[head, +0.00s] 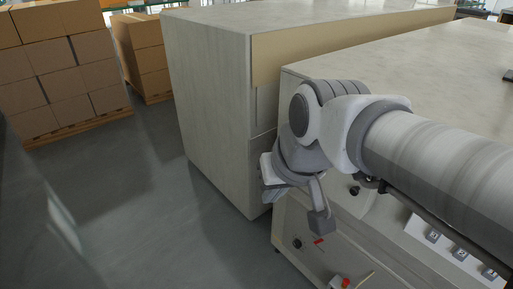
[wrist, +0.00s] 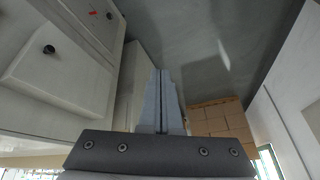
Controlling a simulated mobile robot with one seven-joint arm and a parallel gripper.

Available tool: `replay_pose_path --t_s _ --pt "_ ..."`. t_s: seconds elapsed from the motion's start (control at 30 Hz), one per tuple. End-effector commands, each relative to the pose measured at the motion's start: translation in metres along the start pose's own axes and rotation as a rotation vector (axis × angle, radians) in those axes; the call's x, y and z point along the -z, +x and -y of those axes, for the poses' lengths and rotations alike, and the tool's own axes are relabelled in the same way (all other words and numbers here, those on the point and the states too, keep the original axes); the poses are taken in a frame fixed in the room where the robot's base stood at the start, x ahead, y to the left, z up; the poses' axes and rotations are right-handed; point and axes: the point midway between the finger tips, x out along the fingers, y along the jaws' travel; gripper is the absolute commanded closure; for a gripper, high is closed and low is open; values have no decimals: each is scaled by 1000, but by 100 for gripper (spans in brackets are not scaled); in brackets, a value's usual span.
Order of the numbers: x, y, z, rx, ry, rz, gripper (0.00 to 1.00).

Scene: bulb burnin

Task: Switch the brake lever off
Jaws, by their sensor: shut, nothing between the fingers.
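My gripper (wrist: 162,73) is shut and empty in the wrist view, its two grey fingers together over a background of floor and cabinet side. A small red lever (head: 319,242) sits on the lower cabinet front; a small red part also shows at the top left of the wrist view (wrist: 93,13). A red piece (head: 344,283) is at the bottom edge of the head view. I cannot tell which is the brake lever. My gripper is apart from both.
A black knob (head: 297,243) is left of the red lever, and another (head: 354,190) is higher on the front. White switches (head: 460,254) line the panel at right. A tall cabinet (head: 212,110) stands behind. Stacked boxes (head: 60,80) are far left; the floor between is clear.

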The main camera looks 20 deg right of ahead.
Motion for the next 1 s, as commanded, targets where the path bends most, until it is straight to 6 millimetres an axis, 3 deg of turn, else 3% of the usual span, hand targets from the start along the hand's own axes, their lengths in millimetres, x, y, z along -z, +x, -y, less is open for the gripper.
replay_pose_path --t_s 0.03,0.27,0.53,0.77,1.0 --pt "6 19 -3 16 43 25 100" --pt "48 88 -22 67 260 93 100" --pt "82 189 -67 45 514 145 100" --pt "92 286 -123 -35 708 167 100" --pt "79 391 -193 -168 868 166 100"
